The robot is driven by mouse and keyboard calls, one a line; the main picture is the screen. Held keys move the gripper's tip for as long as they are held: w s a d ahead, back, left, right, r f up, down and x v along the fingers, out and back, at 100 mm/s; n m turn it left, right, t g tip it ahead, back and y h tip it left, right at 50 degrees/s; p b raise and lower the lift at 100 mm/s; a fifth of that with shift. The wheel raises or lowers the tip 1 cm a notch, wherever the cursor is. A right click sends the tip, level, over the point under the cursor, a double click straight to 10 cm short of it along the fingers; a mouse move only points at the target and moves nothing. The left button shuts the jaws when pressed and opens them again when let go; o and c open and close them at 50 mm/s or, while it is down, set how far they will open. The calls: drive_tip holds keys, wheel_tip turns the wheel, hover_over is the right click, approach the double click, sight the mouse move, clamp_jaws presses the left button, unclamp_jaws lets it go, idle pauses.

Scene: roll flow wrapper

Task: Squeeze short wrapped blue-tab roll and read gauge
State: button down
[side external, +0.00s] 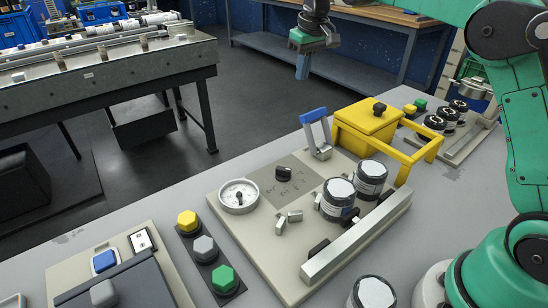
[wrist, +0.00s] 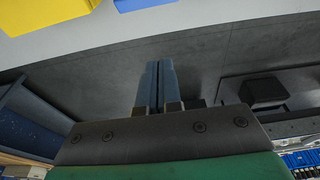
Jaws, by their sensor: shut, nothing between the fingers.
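My gripper (side external: 302,70) hangs over the floor gap beyond the table, high and clear of the rolls. Its blue fingers are closed together and empty, as the wrist view (wrist: 159,80) also shows. A bit of blue shows low on the nearer one, perhaps a tab. A lever with a blue handle (side external: 314,116) stands at the panel's back.
A yellow box (side external: 368,122) with a yellow frame stands behind the rolls. A metal rail (side external: 358,236) runs along the panel's right. Yellow, grey and green hex buttons (side external: 205,249) are at left.

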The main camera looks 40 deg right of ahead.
drive_tip(key=shift+f, duration=0.1)
idle(0.3)
wheel_tip(320, 180, down, 8)
drive_tip(key=s, duration=0.1)
drive_tip(key=shift+s, duration=0.3)
idle(0.5)
drive_tip(key=shift+s, duration=0.15)
